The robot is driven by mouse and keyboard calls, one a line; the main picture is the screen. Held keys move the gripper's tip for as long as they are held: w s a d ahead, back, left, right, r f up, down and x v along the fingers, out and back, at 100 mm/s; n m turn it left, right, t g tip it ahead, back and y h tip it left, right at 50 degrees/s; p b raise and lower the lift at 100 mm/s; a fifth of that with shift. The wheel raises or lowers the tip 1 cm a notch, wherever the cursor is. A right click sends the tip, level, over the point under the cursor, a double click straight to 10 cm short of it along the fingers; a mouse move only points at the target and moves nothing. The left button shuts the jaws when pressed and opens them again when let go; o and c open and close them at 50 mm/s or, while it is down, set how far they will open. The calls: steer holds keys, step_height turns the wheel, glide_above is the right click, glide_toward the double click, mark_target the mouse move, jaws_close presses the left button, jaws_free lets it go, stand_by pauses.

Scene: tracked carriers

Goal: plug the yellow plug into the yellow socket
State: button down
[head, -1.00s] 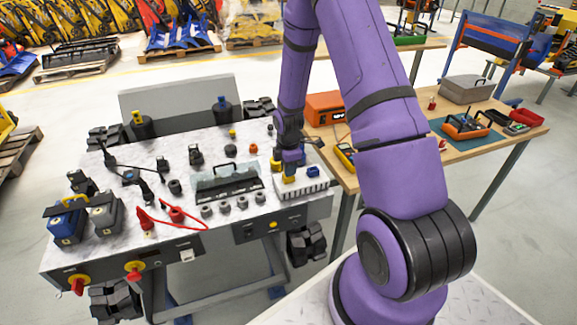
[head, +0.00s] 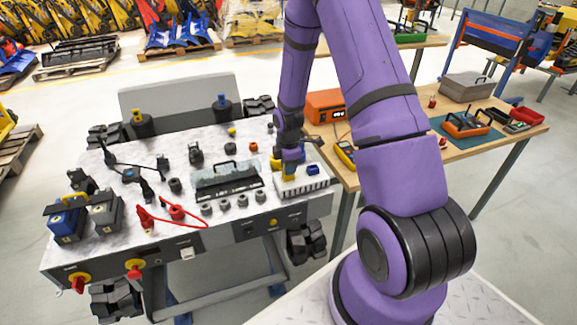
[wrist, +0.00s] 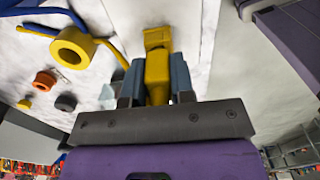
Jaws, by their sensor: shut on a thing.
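My gripper (wrist: 154,85) is shut on the yellow plug (wrist: 157,70), whose body stands between the two blue-grey fingers. A yellow piece (wrist: 157,37), perhaps the yellow socket, shows just past the plug on the white surface. I cannot tell whether the plug is seated in it. In the head view my gripper (head: 289,165) is low over the white slotted block (head: 305,187) at the right end of the bench. The fingers mostly hide the plug and the socket there.
A blue piece (head: 313,170) sits on the white block right of my gripper. A yellow ring (wrist: 73,47) stands to the left in the wrist view. A clear-covered dark box (head: 228,181) is left of the block. A wooden table (head: 470,135) stands to the right.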

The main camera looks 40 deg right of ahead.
steer(key=shift+f, duration=0.25)
stand_by(0.3)
steer(key=c, duration=0.9)
jaws_free()
step_height(320, 180, up, 11)
steer(key=shift+f, duration=0.1)
